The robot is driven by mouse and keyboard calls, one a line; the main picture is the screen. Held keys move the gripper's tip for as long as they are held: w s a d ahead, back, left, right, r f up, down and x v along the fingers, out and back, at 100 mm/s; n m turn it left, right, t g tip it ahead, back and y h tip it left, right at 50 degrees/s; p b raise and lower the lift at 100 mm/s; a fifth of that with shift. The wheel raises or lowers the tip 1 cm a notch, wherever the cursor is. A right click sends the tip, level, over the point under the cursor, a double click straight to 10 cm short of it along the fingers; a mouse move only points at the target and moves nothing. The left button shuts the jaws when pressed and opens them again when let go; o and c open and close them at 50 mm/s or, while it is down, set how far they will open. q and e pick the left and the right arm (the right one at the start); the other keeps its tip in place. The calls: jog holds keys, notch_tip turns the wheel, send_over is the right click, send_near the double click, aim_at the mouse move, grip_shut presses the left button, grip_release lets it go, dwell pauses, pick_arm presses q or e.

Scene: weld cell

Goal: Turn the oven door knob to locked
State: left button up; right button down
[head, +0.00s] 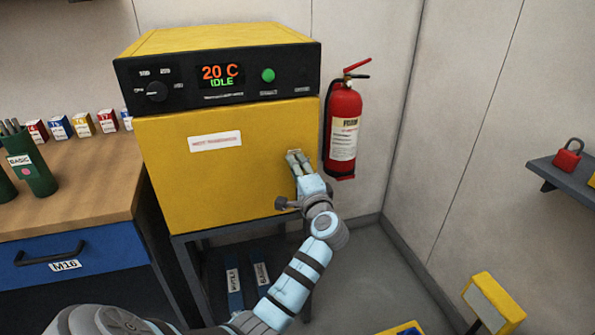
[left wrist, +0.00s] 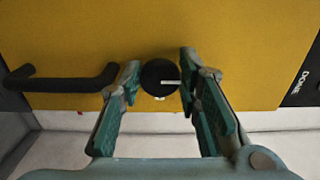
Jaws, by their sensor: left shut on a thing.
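The yellow oven (head: 235,170) stands on a dark stand with its door facing me. The black round door knob (left wrist: 158,77) shows in the left wrist view, with a white pointer line running toward the picture's right. My left gripper (head: 298,157) is at the right part of the door, its fingers (left wrist: 161,68) on either side of the knob and shut on it. In the head view the gripper hides the knob. A black bar handle (left wrist: 62,84) is on the door left of the fingers in the wrist view. My right gripper is not in view.
A control panel (head: 120,77) above the door reads 20 C IDLE. A red fire extinguisher (head: 343,125) hangs close right of the oven. A wooden bench (head: 85,175) stands left. A shelf with a red padlock (head: 567,158) is far right.

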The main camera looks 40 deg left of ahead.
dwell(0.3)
pick_arm(q)
jog(key=o, duration=1.1)
jog(key=v, duration=0.7)
jog(key=shift+s+d, duration=0.15)
jog(key=shift+d, duration=0.1)
